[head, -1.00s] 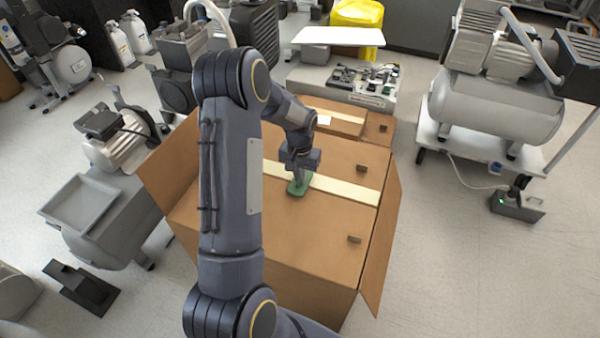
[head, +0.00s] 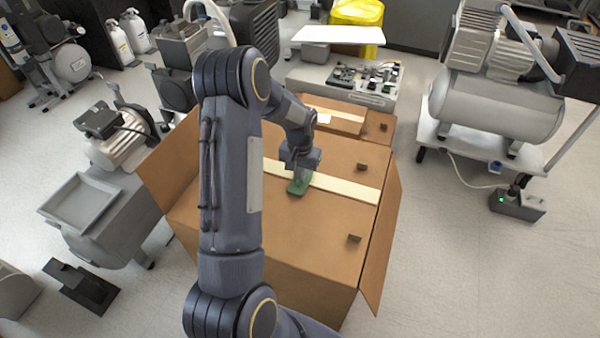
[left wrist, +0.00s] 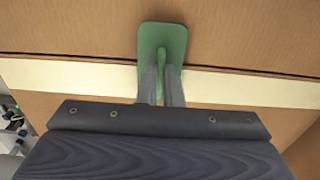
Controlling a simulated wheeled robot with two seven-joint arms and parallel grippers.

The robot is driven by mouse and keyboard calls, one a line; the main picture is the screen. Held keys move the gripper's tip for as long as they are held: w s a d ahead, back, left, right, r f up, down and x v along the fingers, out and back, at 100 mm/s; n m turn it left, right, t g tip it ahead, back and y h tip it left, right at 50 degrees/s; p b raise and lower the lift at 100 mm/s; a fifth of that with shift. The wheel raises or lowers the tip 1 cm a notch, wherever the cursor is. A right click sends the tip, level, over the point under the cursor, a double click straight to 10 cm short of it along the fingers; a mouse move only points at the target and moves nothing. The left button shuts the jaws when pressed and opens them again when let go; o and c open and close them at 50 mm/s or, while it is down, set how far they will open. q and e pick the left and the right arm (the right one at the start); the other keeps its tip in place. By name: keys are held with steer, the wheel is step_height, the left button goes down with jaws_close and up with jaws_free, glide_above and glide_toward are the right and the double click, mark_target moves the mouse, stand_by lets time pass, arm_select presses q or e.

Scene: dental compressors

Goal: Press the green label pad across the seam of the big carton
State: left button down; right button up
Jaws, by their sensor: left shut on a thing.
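The big carton (head: 290,230) stands in the middle of the head view, with a pale tape strip (head: 345,188) running along the seam across its top. My left gripper (head: 300,176) is over the carton top, pointing down. It is shut on the green label pad (head: 297,188). In the left wrist view the gripper fingers (left wrist: 161,84) close on the pad's upright green grip, and the flat pad (left wrist: 163,38) lies across the pale strip (left wrist: 240,88), with its far part on bare cardboard. Whether the pad touches the carton cannot be told. My right gripper is not in view.
A smaller carton (head: 335,122) sits behind the big one. The carton's right flap (head: 382,240) hangs outward. A compressor on a white cart (head: 495,110) stands at the right, and another compressor (head: 120,140) at the left. Small brown blocks (head: 362,167) lie on the carton top.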

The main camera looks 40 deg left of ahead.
arm_select(q)
steer(key=shift+f, duration=0.45)
steer(key=shift+s+d+f+b, duration=0.1)
steer(key=shift+s+f+b, duration=0.05)
steer(key=shift+b, duration=0.15)
stand_by(1.3)
steer(key=c, duration=1.5)
jaws_free()
